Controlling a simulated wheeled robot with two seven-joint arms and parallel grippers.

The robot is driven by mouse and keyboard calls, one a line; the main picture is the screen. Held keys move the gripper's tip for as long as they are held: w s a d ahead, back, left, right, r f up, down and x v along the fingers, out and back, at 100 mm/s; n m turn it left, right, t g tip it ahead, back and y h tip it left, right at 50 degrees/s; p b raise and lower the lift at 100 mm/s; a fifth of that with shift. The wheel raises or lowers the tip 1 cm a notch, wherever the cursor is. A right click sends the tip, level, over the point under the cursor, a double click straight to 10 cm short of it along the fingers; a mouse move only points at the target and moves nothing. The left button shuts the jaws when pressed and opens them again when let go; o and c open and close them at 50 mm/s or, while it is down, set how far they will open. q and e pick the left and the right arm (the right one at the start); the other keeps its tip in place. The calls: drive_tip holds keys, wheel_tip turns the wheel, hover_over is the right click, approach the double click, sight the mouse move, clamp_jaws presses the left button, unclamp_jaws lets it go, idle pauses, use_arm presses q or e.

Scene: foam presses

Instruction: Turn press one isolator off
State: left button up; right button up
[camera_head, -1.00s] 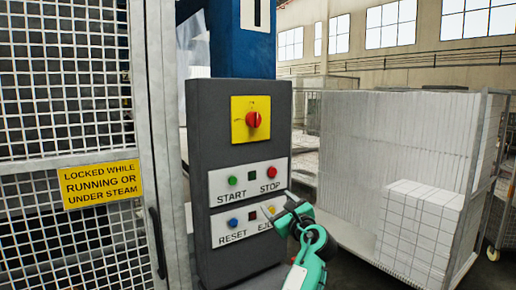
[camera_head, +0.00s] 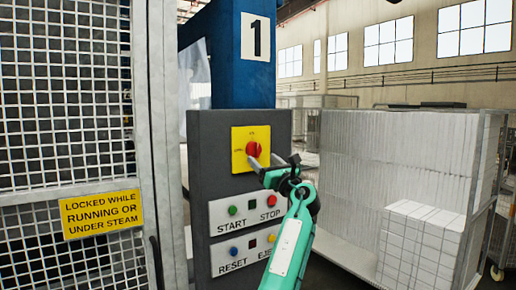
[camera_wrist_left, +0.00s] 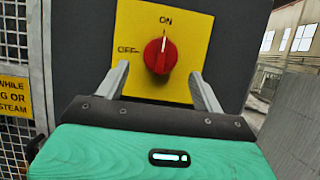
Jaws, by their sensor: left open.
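The isolator is a red rotary knob (camera_head: 253,149) on a yellow plate (camera_head: 238,160), set in the dark control panel (camera_head: 200,200) under the number 1 sign (camera_head: 255,37). In the left wrist view the knob (camera_wrist_left: 160,56) has its pale mark pointing up at ON; OFF is printed to its left on the yellow plate (camera_wrist_left: 190,25). My left gripper (camera_head: 272,161) is open in front of the plate. In the left wrist view its fingers (camera_wrist_left: 163,82) stand either side of the knob, slightly low, with gaps showing. Contact is not visible. My right gripper is out of view.
Below the isolator are START (camera_head: 233,211), STOP (camera_head: 267,214) and RESET (camera_head: 234,251) buttons; EJECT is partly covered by my left arm. A mesh guard (camera_head: 65,120) stands left. A cage of white foam blocks (camera_head: 395,160) stands right.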

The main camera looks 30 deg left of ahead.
sight(258, 154)
use_arm(q)
drive_tip(key=shift+p+x, duration=0.7)
drive_tip(key=shift+x, duration=1.55)
drive_tip(key=shift+c, duration=0.2)
drive_tip(key=c, duration=0.9)
